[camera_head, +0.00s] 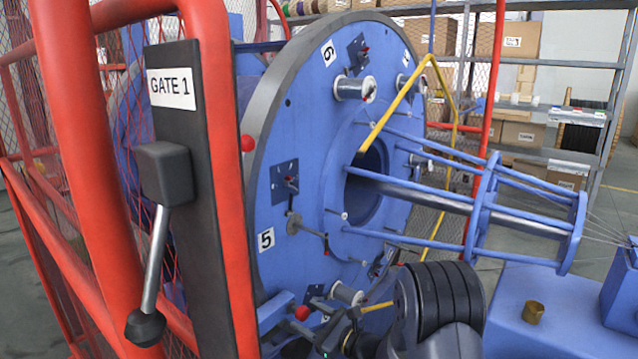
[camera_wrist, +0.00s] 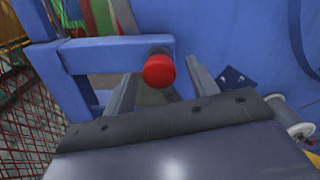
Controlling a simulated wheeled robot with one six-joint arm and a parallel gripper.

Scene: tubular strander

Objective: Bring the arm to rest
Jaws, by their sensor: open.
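My gripper (camera_wrist: 162,86) is open in the wrist view, its two grey fingers apart. A red ball knob (camera_wrist: 158,71) shows in the gap between the fingers, with no finger seen touching it; how deep it sits between them I cannot tell. In the head view my dark arm comes up from the bottom edge, in front of the lower part of the big blue strander disc (camera_head: 262,190). A red knob (camera_head: 302,313) shows there just left of my arm's end. The fingers are hard to make out in the head view.
A red gate frame (camera_head: 75,90) with a GATE 1 plate (camera_head: 172,88) and a black-knobbed lever (camera_head: 146,326) stands at left. Blue rods and rings (camera_head: 481,205) reach right from the disc. A wire spool (camera_wrist: 293,122) lies right of my gripper. Shelves (camera_head: 560,60) stand behind.

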